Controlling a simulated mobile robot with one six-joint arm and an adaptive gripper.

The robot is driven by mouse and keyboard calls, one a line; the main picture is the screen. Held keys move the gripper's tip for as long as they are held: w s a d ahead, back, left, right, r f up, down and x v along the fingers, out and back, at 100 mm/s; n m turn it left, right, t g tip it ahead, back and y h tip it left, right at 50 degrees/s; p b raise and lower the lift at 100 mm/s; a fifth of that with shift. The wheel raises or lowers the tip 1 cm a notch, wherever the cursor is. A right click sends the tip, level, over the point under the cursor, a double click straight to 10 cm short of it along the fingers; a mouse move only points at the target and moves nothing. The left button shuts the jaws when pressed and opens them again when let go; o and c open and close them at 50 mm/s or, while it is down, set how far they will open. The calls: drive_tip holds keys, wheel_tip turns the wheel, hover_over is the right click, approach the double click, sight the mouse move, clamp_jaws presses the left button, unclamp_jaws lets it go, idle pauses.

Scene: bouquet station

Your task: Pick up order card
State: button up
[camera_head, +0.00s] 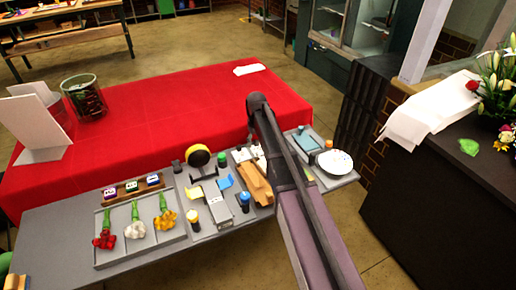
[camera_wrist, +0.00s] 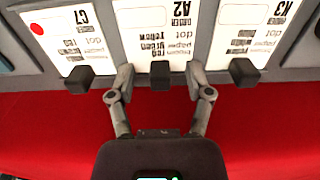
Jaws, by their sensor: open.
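Three white order cards lie side by side on a grey holder in the wrist view. The left card (camera_wrist: 65,38) reads C7 and has a red dot. The middle card (camera_wrist: 150,35) reads A2, and the right card (camera_wrist: 252,30) reads K3; their print is upside down. Each has a black block at its lower edge. My gripper (camera_wrist: 160,80) is open and empty, with one finger on each side of the middle black block (camera_wrist: 160,70). Contact cannot be told. In the head view, my arm hides the gripper, and white cards (camera_head: 240,155) show only partly.
A red-covered table (camera_head: 190,105) lies behind the grey workbench (camera_head: 135,268). A flower tray (camera_head: 110,262), a tape roll (camera_head: 198,155), small bottles and a white dish (camera_head: 335,162) crowd the bench. The red cloth is mostly clear at its middle.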

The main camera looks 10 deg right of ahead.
sight(256, 141)
drive_tip(key=shift+c, duration=0.2)
clamp_jaws()
drive_tip(key=shift+r, duration=0.15)
idle(0.3)
wheel_tip(256, 141, up, 3)
drive_tip(key=p, duration=0.3)
drive_tip(key=shift+r+p, duration=0.2)
drive_tip(key=shift+p, duration=0.1)
drive_tip(key=s, duration=0.5)
drive_tip(key=s+d+r+p, duration=0.1)
drive_tip(key=s, duration=1)
drive_tip(key=shift+d+r, duration=0.15)
drive_tip(key=shift+d, duration=0.05)
drive_tip(key=shift+r, duration=0.1)
